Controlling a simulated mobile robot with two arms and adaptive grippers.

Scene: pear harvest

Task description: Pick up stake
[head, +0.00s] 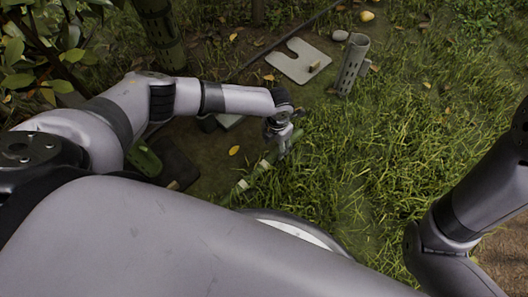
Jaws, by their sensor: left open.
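A green stake with pale bands (262,167) lies slantwise in the grass just below the end of my left arm. Grass and the gripper hide parts of it. My left gripper (284,151) is open, pointing down over the upper part of the stake. I cannot tell whether its fingers touch the stake. My right arm shows at the right edge, but its gripper is outside the view.
A grey perforated tube (351,66) stands beyond the gripper, near a pale notched plate (290,68). A rounded stone (340,35) and a yellow fruit (367,16) lie behind. A leafy bush (45,45) fills the upper left. Open grass lies to the right.

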